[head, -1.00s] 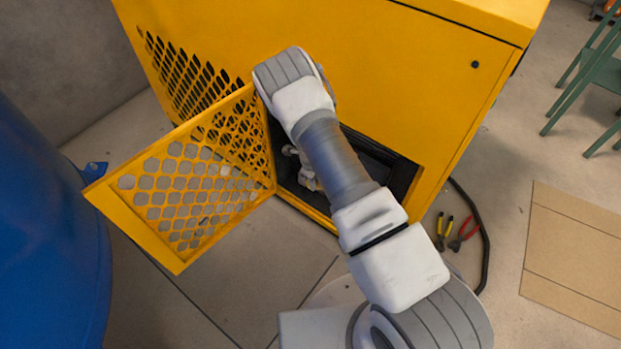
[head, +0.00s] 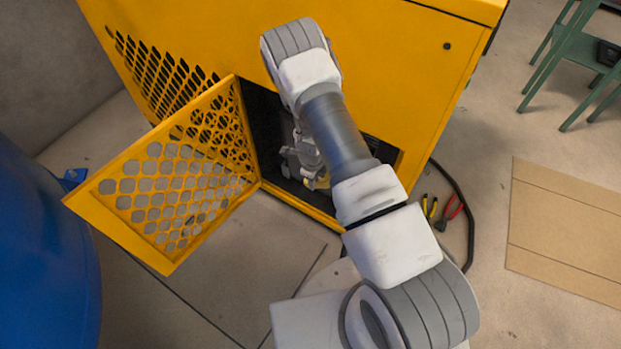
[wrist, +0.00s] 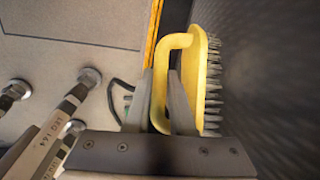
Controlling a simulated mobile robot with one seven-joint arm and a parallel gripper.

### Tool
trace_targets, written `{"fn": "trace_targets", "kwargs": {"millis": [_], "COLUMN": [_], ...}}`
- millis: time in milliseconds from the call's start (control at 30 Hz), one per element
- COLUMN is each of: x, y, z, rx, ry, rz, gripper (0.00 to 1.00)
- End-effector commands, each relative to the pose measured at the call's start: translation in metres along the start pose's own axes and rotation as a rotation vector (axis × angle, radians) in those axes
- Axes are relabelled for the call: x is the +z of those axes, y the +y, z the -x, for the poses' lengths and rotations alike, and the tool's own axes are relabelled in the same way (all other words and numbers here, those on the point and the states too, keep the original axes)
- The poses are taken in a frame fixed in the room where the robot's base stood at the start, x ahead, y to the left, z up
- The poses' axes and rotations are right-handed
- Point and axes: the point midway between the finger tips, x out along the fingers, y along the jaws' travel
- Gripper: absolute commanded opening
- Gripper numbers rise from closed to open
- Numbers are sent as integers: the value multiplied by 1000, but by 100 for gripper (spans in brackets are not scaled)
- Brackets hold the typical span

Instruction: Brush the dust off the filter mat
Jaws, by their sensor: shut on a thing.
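In the wrist view, my gripper (wrist: 161,74) is shut on the yellow handle of a brush (wrist: 190,42). The brush's grey bristles point right, towards a dark, finely textured upright surface (wrist: 270,90) that looks like the filter mat. The bristles are close to it; I cannot tell whether they touch. No separate dust patch can be made out on it. In the head view, my gripper (head: 308,160) is low in the open bay of the yellow cabinet (head: 400,60), partly behind my forearm. The mat is hidden there.
The perforated yellow door (head: 160,190) stands open left of the bay. A blue tank (head: 45,250) is at far left. Pliers (head: 450,212) and a black hose (head: 470,215) lie right of my arm. Cardboard (head: 565,230) and green chairs (head: 580,50) are farther right.

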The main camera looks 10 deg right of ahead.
Motion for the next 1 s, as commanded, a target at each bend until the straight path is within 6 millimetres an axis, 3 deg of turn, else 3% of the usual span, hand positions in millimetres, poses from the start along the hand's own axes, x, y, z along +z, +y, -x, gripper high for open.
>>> {"fn": "trace_targets", "kwargs": {"millis": [200,1000], "x": [-21,-64], "y": [0,1], "z": [0,2], "rx": [-4,-6], "ry": [2,3], "rz": [-6,-8], "gripper": [0,0]}}
